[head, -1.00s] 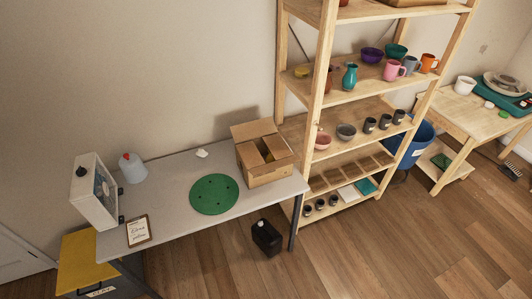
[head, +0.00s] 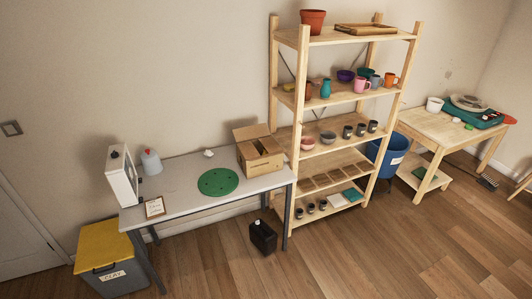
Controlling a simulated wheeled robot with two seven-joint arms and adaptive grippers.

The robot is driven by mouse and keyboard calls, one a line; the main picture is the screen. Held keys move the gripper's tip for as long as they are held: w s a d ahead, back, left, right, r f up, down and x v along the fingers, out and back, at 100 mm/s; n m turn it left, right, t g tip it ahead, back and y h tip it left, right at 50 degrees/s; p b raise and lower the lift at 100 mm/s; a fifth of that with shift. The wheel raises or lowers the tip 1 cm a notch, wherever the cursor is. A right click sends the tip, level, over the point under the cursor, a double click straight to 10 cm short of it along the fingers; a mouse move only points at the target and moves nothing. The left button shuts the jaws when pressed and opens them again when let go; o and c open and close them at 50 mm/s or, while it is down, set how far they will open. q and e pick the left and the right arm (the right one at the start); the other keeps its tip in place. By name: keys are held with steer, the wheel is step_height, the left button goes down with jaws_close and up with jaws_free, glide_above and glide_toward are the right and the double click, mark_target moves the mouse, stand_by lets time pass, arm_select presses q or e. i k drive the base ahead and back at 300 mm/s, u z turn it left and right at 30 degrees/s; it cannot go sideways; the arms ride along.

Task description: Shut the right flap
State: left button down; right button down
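An open cardboard box (head: 262,160) stands at the right end of the grey table, close to the wooden shelf. One flap (head: 251,132) stands up at its back. The front flap leans outward at the side facing me. I cannot clearly tell the right flap apart at this size. Something yellowish shows inside the box, too small to make out. Neither of my grippers is in view.
The grey table (head: 180,207) also bears a green disc (head: 218,182), a white heater-like unit (head: 123,175) and a framed card (head: 155,208). The wooden shelf (head: 299,110) stands right of the box.

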mark_target(270, 145)
steer(key=z, duration=0.45)
steer(key=i, duration=0.55)
steer(key=z, duration=0.35)
